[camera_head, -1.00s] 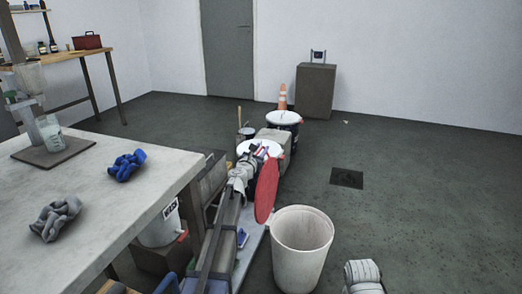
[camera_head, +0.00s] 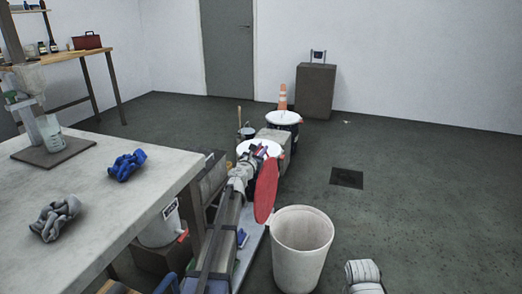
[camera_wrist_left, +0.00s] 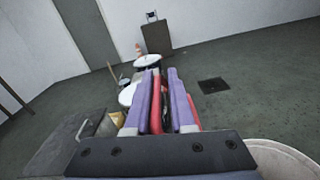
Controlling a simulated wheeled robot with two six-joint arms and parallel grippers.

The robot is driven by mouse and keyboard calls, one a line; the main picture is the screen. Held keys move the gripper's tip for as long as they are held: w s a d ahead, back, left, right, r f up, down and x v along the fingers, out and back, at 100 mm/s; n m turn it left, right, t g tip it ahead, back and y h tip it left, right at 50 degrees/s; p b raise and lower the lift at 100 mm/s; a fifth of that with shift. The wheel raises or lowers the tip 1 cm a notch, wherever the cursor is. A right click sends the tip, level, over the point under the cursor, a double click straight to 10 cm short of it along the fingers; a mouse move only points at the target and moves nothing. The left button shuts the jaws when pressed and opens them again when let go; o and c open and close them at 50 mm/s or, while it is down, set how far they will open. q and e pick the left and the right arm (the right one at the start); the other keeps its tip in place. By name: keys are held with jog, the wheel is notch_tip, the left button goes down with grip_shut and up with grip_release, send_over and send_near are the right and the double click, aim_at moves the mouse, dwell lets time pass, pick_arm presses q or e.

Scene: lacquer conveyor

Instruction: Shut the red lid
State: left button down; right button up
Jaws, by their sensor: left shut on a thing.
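The red lid (camera_head: 266,190) stands nearly upright at the back left of the rim of a white bin (camera_head: 298,255). The bin's mouth is uncovered. My left gripper (camera_head: 262,152) is at the lid's upper part, seen from behind and partly hidden by the arm. In the left wrist view its purple fingers (camera_wrist_left: 163,95) are shut with a strip of the red lid (camera_wrist_left: 183,105) showing between and beside them. The bin's rim (camera_wrist_left: 290,155) shows at lower right there. My right gripper is not in view.
Drums with white lids (camera_head: 284,118) stand in a line beyond my left gripper. The grey table (camera_head: 110,215) with blue and grey gloves is at left. An orange cone (camera_head: 283,97) and a grey cabinet (camera_head: 315,92) are at the back. Floor right of the bin is open.

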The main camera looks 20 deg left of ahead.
pick_arm(q)
jog(key=shift+d, duration=0.3)
dwell(0.7)
jog(key=d+f+m+b, duration=0.1)
jog(key=d+m, duration=0.2)
jog(key=d, duration=0.6)
jog(key=d+f+m+b, duration=0.2)
jog(key=d+m, duration=0.2)
jog(key=d, duration=0.6)
jog(key=shift+w+d+f+b, duration=0.2)
jog(key=shift+w+f+b, duration=0.1)
jog(key=shift+w, duration=0.05)
jog(key=c, duration=0.9)
grip_release()
jog(key=shift+s+d, duration=0.15)
jog(key=shift+s, duration=3.75)
